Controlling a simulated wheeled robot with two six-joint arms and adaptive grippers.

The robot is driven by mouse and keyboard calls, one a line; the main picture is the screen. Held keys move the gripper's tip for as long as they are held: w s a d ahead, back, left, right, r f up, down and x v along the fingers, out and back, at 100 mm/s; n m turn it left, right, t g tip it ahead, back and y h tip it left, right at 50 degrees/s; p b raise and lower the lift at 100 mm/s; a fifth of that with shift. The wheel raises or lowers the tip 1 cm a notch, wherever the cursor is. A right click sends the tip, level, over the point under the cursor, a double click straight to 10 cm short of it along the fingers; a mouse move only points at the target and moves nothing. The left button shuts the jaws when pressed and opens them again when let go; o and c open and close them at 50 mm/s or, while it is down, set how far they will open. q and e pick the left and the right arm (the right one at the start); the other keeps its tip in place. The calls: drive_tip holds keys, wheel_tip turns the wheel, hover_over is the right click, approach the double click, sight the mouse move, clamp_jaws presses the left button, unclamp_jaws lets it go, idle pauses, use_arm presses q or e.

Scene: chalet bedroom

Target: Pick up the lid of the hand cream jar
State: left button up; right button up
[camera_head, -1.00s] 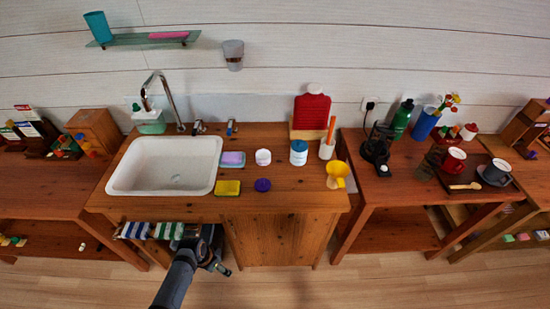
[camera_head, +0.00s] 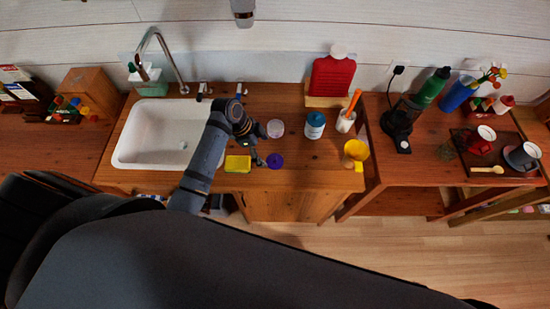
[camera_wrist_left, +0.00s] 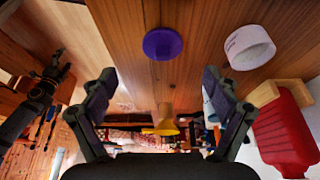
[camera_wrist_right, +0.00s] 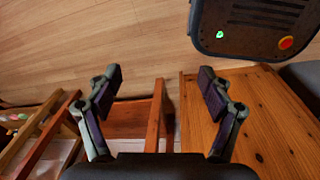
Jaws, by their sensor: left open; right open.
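The purple lid (camera_head: 275,160) lies flat on the wooden counter near its front. In the left wrist view the lid (camera_wrist_left: 162,43) is a round purple disc. The white jar (camera_head: 275,128), probably the hand cream jar, stands behind it; the left wrist view also shows this jar (camera_wrist_left: 249,46), without a lid on it. My left gripper (camera_head: 257,147) is over the counter, just left of the lid and jar. Its fingers (camera_wrist_left: 160,84) are open and empty. My right gripper (camera_wrist_right: 160,78) is open and empty, with floor and wooden furniture in its view.
A yellow sponge (camera_head: 238,164) lies left of the lid, beside the white sink (camera_head: 150,140). A blue-and-white container (camera_head: 315,125), a white holder (camera_head: 345,121) and a yellow funnel-like thing (camera_head: 356,150) stand to the right. Bare counter (camera_head: 310,165) lies right of the lid.

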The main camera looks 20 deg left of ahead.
sight(274, 158)
use_arm(q)
drive_tip(key=shift+w+d+f, duration=0.15)
drive_tip(key=shift+d+f, duration=0.15)
drive_tip(key=shift+f, duration=0.35)
drive_tip(key=shift+w+d+f, duration=0.15)
drive_tip(key=shift+w+f, duration=0.15)
drive_tip(key=shift+f, duration=0.2)
drive_tip(key=shift+w+d+f+p, duration=0.25)
drive_tip(key=shift+d+f+p, duration=0.4)
drive_tip(key=shift+p, duration=0.1)
drive_tip(key=x, duration=0.2)
drive_tip(key=shift+s+d+f+p, duration=0.15)
drive_tip(key=shift+d+f+p, duration=0.1)
drive_tip(key=shift+f+p, duration=0.1)
drive_tip(key=shift+d+f, duration=0.2)
drive_tip(key=shift+f, duration=0.3)
drive_tip(key=c, duration=0.9)
use_arm(e)
drive_tip(key=shift+w+a+r, duration=0.25)
drive_tip(key=shift+w+r, duration=0.9)
drive_tip(key=shift+r, duration=0.1)
